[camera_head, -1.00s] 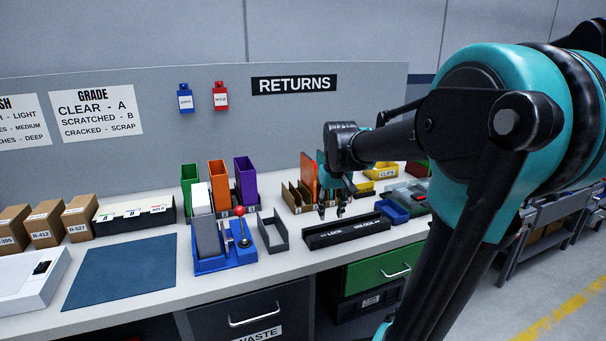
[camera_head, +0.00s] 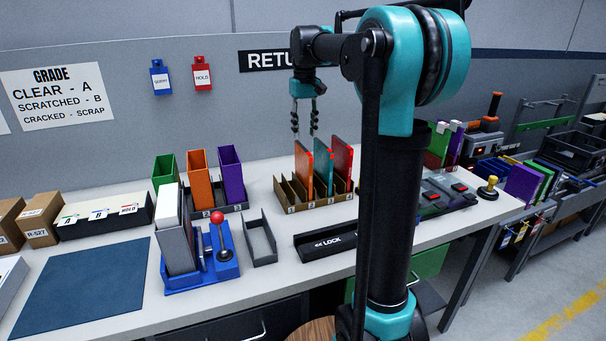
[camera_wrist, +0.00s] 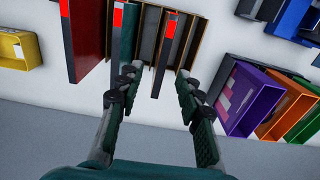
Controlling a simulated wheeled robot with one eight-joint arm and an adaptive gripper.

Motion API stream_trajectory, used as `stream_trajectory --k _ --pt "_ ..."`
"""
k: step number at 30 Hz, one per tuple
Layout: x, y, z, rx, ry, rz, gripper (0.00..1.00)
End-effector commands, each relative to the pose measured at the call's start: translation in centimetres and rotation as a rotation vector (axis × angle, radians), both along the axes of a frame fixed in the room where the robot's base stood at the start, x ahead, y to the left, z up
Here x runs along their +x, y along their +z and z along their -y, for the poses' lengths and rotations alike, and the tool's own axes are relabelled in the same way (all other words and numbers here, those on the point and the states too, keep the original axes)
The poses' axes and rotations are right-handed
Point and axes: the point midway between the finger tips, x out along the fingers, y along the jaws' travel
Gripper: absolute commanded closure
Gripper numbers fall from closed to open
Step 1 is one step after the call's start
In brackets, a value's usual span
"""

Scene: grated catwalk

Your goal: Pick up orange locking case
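The orange case (camera_head: 303,166) stands upright at the left of a brown slotted rack (camera_head: 306,203), beside a teal case (camera_head: 322,168) and a red case (camera_head: 342,165). My gripper (camera_head: 305,131) is open and empty, its fingers pointing down above the rack and over the orange case. In the wrist view a dark case edge with a red patch (camera_wrist: 168,42) lies between and beyond my spread fingertips (camera_wrist: 158,82); it appears to be the orange case, seen edge-on. The teal case (camera_wrist: 127,38) and red case (camera_wrist: 84,35) are left of it.
Green, orange and purple bins (camera_head: 231,172) stand left of the rack. A blue stand with a red-knobbed lever (camera_head: 217,240), a grey tray (camera_head: 260,241) and a black LOCK bar (camera_head: 320,246) are in front. My arm hides part of the bench.

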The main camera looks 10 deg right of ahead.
Motion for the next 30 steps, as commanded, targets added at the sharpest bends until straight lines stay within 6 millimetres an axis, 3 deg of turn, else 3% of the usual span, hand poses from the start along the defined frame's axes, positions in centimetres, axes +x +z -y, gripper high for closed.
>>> stream_trajectory --k 7,14,24,30 --pt "0.0 -4.3 0.0 0.0 0.0 0.0 0.64" --pt "0.0 -5.7 -0.1 0.0 0.0 0.0 0.64" --pt "0.1 -10.0 -0.5 0.0 -0.001 0.0 0.64" --pt "0.1 -10.6 -0.4 0.0 -0.001 0.0 0.64"
